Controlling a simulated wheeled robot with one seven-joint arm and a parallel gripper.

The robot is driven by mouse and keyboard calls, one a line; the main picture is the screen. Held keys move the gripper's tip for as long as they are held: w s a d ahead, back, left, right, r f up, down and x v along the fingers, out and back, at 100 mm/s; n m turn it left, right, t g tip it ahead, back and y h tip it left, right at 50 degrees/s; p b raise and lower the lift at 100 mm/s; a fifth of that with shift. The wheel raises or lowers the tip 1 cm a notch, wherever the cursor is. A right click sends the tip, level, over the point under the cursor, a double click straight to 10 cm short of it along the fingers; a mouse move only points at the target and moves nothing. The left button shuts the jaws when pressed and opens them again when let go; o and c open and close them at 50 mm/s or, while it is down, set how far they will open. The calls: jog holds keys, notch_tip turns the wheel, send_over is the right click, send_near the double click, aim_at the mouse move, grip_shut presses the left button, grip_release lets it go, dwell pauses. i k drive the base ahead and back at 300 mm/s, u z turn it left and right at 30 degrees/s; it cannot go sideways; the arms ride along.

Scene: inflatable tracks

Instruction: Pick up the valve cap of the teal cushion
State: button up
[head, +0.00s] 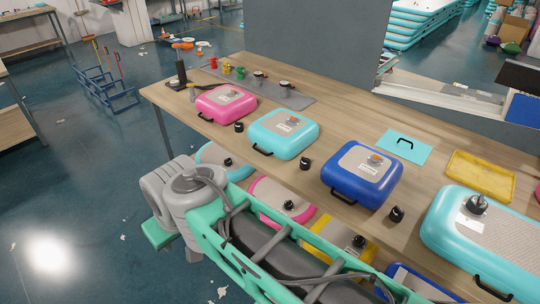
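A teal cushion (268,135) with a beige top lies on the wooden table between a pink and a blue cushion. A pale valve fitting (291,121) shows on its top, with no black cap on it. One black cap (305,163) stands on the table near its right front corner, and another black cap (239,127) stands off its left side. A larger, longer teal cushion (445,240) lies at the right edge with a black cap (477,204) on its top. My arm crosses the bottom of the head view; my gripper does not show.
The pink cushion (214,108), blue cushion (345,182) and a third loose black cap (396,213) are on the table (335,135). A yellow tray (480,175) and a teal sheet (404,147) lie behind. A grey partition (315,45) stands at the back. More cushions lie below the table.

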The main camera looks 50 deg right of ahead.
aim_at(305, 163)
jog(key=z, duration=0.05)
jog(key=i, duration=0.85)
jog(key=z, duration=1.05)
jog(key=i, duration=0.7)
jog(key=z, duration=0.7)
